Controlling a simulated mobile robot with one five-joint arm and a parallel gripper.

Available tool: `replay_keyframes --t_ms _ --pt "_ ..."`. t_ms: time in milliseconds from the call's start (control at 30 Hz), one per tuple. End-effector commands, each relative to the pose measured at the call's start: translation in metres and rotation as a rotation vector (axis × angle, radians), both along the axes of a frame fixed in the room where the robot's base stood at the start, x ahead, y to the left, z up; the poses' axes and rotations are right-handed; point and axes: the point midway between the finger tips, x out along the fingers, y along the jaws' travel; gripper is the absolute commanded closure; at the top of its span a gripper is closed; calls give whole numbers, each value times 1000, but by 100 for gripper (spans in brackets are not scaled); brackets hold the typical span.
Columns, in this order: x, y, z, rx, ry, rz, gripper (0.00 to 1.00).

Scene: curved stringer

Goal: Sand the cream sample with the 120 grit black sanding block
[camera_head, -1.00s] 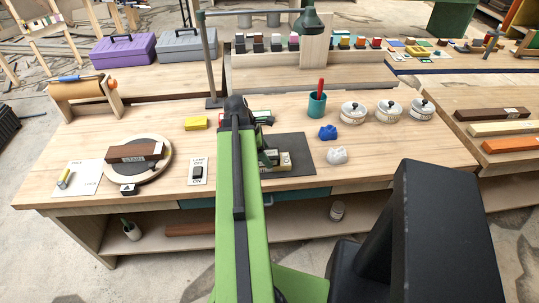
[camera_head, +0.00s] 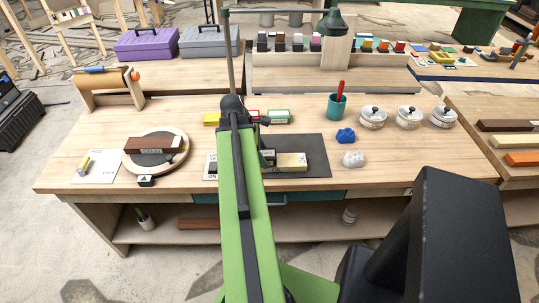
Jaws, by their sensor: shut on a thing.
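The cream sample (camera_head: 292,161) is a flat bar lying on a dark mat (camera_head: 318,150) at the middle of the bench. My gripper (camera_head: 268,158) is low over the left part of the sample, partly hidden behind my green arm. It is shut on a small dark block, which looks like the black sanding block. The block is at the sample's left part, mostly hidden; I cannot tell whether it touches the surface. Its grit marking cannot be read.
A round turntable (camera_head: 178,140) with a brown block is at left, beside a white sheet (camera_head: 95,168). A green-edged item (camera_head: 278,116), teal cup (camera_head: 337,107), blue lump (camera_head: 346,135), white lump (camera_head: 353,159) and lidded white pots (camera_head: 408,117) stand around the mat. A lamp (camera_head: 333,22) hangs behind.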

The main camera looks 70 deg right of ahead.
Motion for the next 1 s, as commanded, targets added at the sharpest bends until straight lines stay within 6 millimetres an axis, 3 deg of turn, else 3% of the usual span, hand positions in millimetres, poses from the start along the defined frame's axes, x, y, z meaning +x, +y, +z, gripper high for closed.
replay_keyframes --t_ms 167,533,833,1000 --pt "3 1 0 0 0 0 73" --pt "33 14 1 -1 2 0 73" --pt "33 15 2 -2 3 -1 73" --pt "33 15 19 -2 3 -1 73"
